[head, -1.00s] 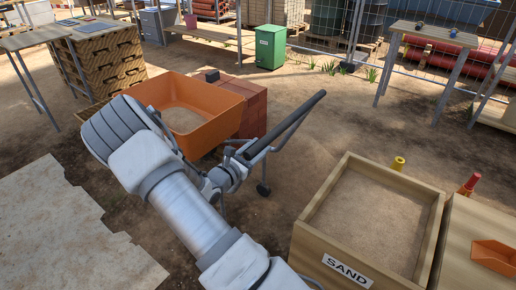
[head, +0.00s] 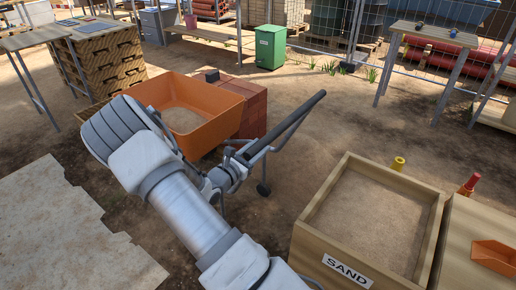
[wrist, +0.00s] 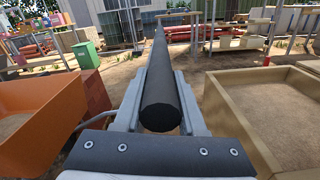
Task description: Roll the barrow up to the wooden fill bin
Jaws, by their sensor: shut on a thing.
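The barrow has an orange tray (head: 216,115) with sand in it and stands on the dirt left of centre in the head view. Its dark handle (head: 300,112) runs up to the right. My gripper (head: 226,178) is shut on a handle of the barrow; in the wrist view the dark round bar (wrist: 160,100) lies between my two fingers. The barrow's wheel is hidden. The wooden fill bin (head: 317,275), labelled SAND and full of sand, stands right of the barrow with a gap of bare dirt between them. It also shows at the right in the wrist view (wrist: 228,112).
A stack of red bricks (head: 254,113) stands right behind the barrow's tray. Pale paving (head: 60,230) lies at the left. A wooden bench (head: 480,230) with an orange scoop tray stands right of the bin. A green bin (head: 271,47) and tables stand farther back.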

